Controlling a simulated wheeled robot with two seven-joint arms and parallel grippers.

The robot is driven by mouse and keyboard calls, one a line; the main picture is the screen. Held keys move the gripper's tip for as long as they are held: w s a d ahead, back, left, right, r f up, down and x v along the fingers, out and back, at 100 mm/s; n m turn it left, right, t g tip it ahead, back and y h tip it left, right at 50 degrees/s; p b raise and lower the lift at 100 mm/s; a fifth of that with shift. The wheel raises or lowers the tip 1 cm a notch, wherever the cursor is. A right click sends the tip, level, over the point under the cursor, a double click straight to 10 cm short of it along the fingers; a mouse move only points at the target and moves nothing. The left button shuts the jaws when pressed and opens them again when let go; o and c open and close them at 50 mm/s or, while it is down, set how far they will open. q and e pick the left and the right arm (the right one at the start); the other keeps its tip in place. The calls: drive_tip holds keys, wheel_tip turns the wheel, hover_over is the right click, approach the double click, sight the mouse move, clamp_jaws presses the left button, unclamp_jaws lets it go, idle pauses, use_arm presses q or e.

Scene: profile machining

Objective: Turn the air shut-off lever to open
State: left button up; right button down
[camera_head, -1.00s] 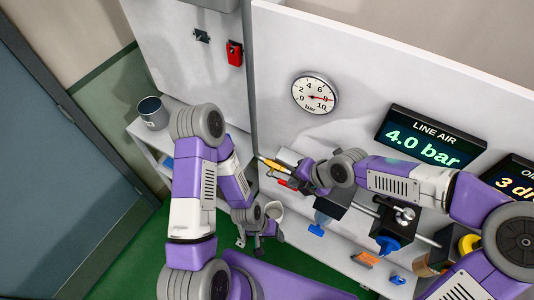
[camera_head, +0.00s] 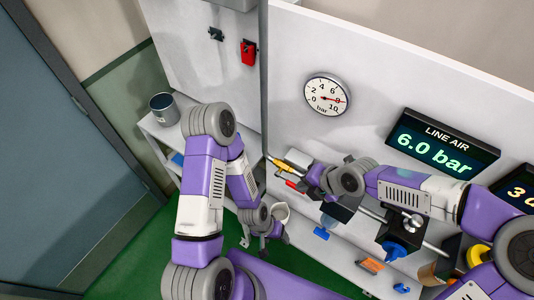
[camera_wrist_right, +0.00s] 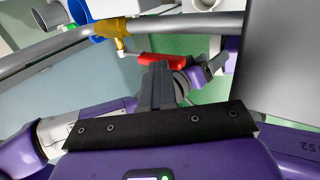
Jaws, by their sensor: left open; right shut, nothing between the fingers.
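The air shut-off valve has a yellow body (camera_head: 283,166) on the grey pipe along the white panel. Its red lever (camera_head: 295,186) shows just below the body, partly hidden by my right gripper. In the right wrist view the yellow body (camera_wrist_right: 113,30) sits on the pipe, and the red lever (camera_wrist_right: 160,60) points right, roughly along the pipe. My right gripper (camera_wrist_right: 158,70) is shut and empty, its fingertips close against the lever; contact is not clear. My left gripper (camera_head: 264,232) is open, low in front of the shelf, away from the valve.
The LINE AIR display (camera_head: 435,146) reads 6.0 bar, and a round gauge (camera_head: 327,95) hangs left of it. A grey mug (camera_head: 164,108) stands on the left shelf. A red box (camera_head: 249,52) hangs above.

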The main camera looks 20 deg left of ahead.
drive_tip(key=shift+s+d+f, duration=0.15)
drive_tip(key=shift+s+f, duration=0.05)
drive_tip(key=shift+f, duration=0.2)
drive_tip(key=shift+s+d+f, duration=0.15)
drive_tip(key=shift+f, duration=0.2)
drive_tip(key=r, duration=0.1)
drive_tip(key=a+r+p, duration=0.1)
drive_tip(key=r+p, duration=0.1)
drive_tip(key=shift+w+a+r, duration=0.15)
drive_tip(key=shift+w+r, duration=0.1)
drive_tip(key=shift+w, duration=0.15)
drive_tip(key=p+v, duration=0.2)
drive_tip(key=shift+a+r, duration=0.1)
drive_tip(key=shift+r, duration=0.3)
drive_tip(key=s+d+r+p, duration=0.1)
drive_tip(key=d+r+p, duration=0.2)
drive_tip(key=d, duration=0.6)
drive_tip(key=shift+s+p, duration=0.3)
drive_tip(key=shift+p, duration=0.05)
